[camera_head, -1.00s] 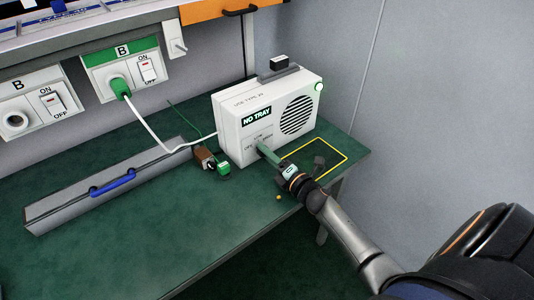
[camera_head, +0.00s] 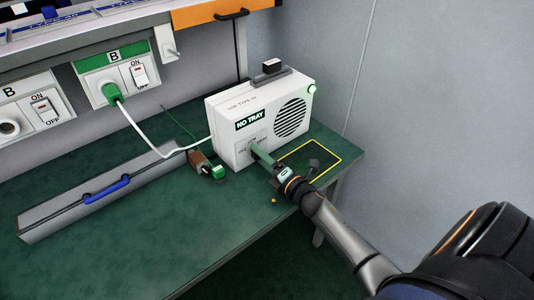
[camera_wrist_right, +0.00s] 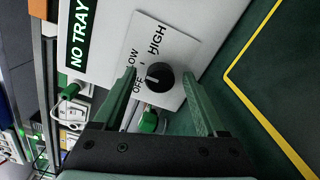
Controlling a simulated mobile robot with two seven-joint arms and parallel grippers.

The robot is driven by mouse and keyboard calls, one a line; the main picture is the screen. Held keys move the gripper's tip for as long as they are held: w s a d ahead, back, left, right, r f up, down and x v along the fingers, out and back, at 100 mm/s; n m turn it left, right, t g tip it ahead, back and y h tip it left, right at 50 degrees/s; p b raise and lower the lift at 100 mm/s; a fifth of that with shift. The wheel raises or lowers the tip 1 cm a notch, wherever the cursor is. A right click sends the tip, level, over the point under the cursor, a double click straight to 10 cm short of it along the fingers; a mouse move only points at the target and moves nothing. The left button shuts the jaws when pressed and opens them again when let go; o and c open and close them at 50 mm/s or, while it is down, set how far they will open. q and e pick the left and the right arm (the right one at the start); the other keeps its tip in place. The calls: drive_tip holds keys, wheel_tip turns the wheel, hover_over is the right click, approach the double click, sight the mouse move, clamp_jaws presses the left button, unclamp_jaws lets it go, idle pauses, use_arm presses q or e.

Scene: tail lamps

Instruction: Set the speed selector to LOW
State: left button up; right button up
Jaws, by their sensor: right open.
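The speed selector is a round black knob (camera_wrist_right: 160,77) on a white plate (camera_wrist_right: 178,50) marked OFF, LOW and HIGH, on the front of the white box (camera_head: 226,140) with the NO TRAY sign. A pale mark on the knob faces left in the right wrist view, towards the OFF lettering. My right gripper (camera_wrist_right: 158,82) is open, its two green fingers on either side of the knob with gaps showing. In the head view the right gripper (camera_head: 257,151) reaches the box front and hides the knob. My left gripper is out of view.
A green plug (camera_head: 217,171) and a brown block (camera_head: 199,160) lie left of the box. A grey case with a blue handle (camera_head: 107,189) lies along the bench (camera_head: 170,235). A yellow outline (camera_head: 335,161) marks the bench at right. A white cable runs behind.

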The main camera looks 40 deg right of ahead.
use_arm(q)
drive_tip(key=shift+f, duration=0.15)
use_arm(e)
drive_tip(key=s, duration=0.8)
drive_tip(key=s+d, duration=0.1)
drive_tip(key=s, duration=0.3)
drive_tip(key=shift+s, duration=0.2)
drive_tip(key=shift+s, duration=0.1)
